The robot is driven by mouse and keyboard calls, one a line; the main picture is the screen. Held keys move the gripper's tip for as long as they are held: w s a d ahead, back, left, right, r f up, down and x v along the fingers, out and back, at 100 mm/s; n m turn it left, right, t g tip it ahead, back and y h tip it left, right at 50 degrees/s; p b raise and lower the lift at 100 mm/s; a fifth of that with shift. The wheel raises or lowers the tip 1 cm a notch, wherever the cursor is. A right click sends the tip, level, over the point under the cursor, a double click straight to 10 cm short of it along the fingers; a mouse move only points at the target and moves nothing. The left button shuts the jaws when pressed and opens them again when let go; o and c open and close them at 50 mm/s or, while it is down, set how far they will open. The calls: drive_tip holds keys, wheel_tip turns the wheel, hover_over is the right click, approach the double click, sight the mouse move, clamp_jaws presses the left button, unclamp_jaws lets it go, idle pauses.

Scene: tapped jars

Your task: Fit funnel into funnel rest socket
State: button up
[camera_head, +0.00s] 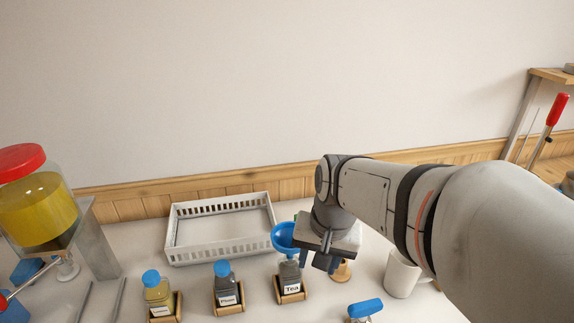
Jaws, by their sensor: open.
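A blue funnel (286,237) shows just left of my gripper, above the jar labelled Tea (290,275). I cannot tell whether the funnel sits in the jar's mouth or only lines up with it in this view. My gripper (320,261) is open and points down, right beside the funnel; whether a finger touches the funnel is unclear. A small wooden piece (342,271), perhaps the funnel rest, stands behind and right of the gripper. It is partly hidden by the gripper, and its socket cannot be made out.
Jars with blue lids stand in wooden holders: a yellow one (157,295) and a dark one (226,288). A white slotted basket (220,250) is behind. A white mug (401,275) stands at right. A blue-topped item (365,309) is in front. A large tapped jar (40,210) stands left.

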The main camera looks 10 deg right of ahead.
drive_tip(key=w+d+r+m+g+y+p, duration=0.1)
drive_tip(key=w+d+m+y+p, duration=0.15)
drive_tip(key=w+m, duration=0.35)
drive_tip(key=w+d+r+m+y+p, duration=0.1)
drive_tip(key=w+d+r+m+p, duration=0.15)
drive_tip(key=w+m, duration=0.35)
drive_tip(key=shift+m, duration=0.6)
drive_tip(key=x, duration=0.2)
drive_tip(key=s+x, duration=0.1)
drive_tip(key=x, duration=0.5)
drive_tip(key=shift+s+d+f, duration=0.2)
drive_tip(key=shift+s+f, duration=0.05)
drive_tip(key=shift+s, duration=0.1)
drive_tip(key=shift+c, duration=0.2)
clamp_jaws()
